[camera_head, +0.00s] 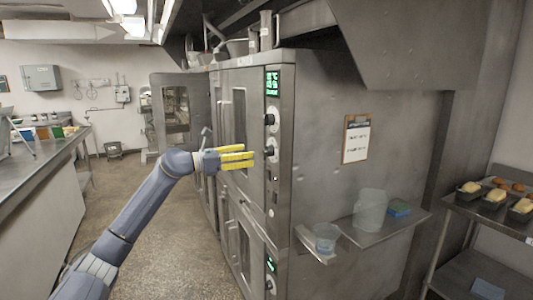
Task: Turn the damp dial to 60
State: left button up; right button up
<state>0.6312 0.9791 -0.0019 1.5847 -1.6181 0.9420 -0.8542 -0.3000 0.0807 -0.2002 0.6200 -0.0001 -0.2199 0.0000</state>
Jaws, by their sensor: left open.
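The oven's narrow front control panel (273,205) carries two dark dials, an upper dial (269,119) and a lower dial (269,151). Their markings are too small to read, so I cannot tell which is the damp dial or where it points. A green lit display (272,80) sits above them. My left gripper (254,157) is open, with its yellow fingers level and pointing right at the lower dial. The fingertips are close to that dial; I cannot tell if they touch it. My right gripper is not in view.
An open oven door (172,112) stands behind my left arm. A clipboard (356,138) hangs on the oven's side, above a shelf (375,232) with a clear jug (370,208). A rack with loaf tins (493,199) stands at right. A counter (35,180) is at left.

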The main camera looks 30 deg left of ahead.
aim_at(267, 152)
pick_arm(q)
jog(key=x, duration=0.8)
jog(key=shift+w, duration=0.1)
grip_shut()
dwell(0.4)
